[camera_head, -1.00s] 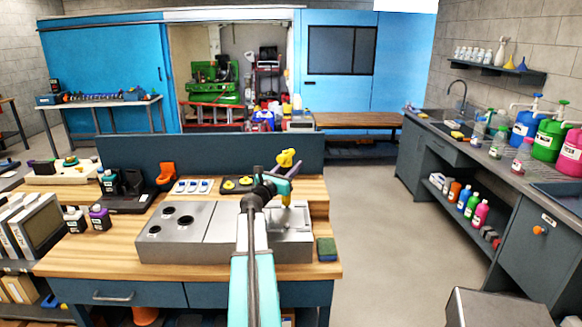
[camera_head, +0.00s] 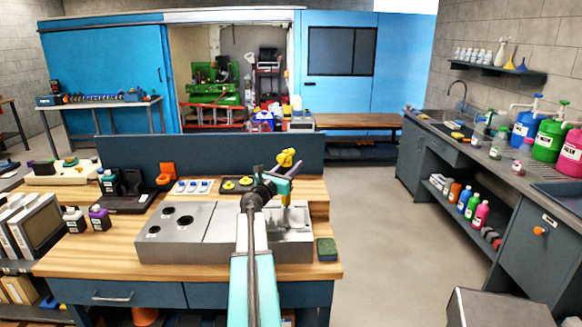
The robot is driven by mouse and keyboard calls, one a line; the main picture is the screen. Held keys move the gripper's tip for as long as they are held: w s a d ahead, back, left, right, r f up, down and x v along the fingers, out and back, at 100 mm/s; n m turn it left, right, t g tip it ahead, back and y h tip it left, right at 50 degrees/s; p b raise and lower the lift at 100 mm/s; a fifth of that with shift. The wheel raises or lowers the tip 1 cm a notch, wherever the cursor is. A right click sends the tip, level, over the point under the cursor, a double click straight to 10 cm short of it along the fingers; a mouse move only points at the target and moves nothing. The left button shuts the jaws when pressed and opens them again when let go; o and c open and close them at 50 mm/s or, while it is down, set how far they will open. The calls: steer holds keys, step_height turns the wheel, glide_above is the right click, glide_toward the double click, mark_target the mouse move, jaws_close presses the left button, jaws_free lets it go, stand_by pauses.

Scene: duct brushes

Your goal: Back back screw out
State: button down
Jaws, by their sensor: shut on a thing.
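My gripper (camera_head: 284,184) is at the end of my teal and white arm, over the right part of a grey metal block (camera_head: 220,245) on the wooden bench. It is shut on a yellow tool (camera_head: 287,158). The tool's yellow head stands above the gripper, and a thin yellowish part reaches down below it toward the recessed right section of the block. Whether the tip touches anything there is too small to tell. The back screw cannot be made out; my arm and the tool cover part of that area.
The bench (camera_head: 90,265) also holds a green-grey sponge (camera_head: 326,248), a tray with blue and white pieces (camera_head: 193,187), a dark tray with yellow pieces (camera_head: 238,185), an orange holder (camera_head: 166,173) and small dark bottles (camera_head: 99,218). A dark panel (camera_head: 210,152) stands behind.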

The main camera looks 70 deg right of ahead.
steer(key=shift+f, duration=0.25)
steer(key=shift+d+r+p, duration=0.1)
steer(key=shift+r+p, duration=1.65)
steer(key=shift+r, duration=1.9)
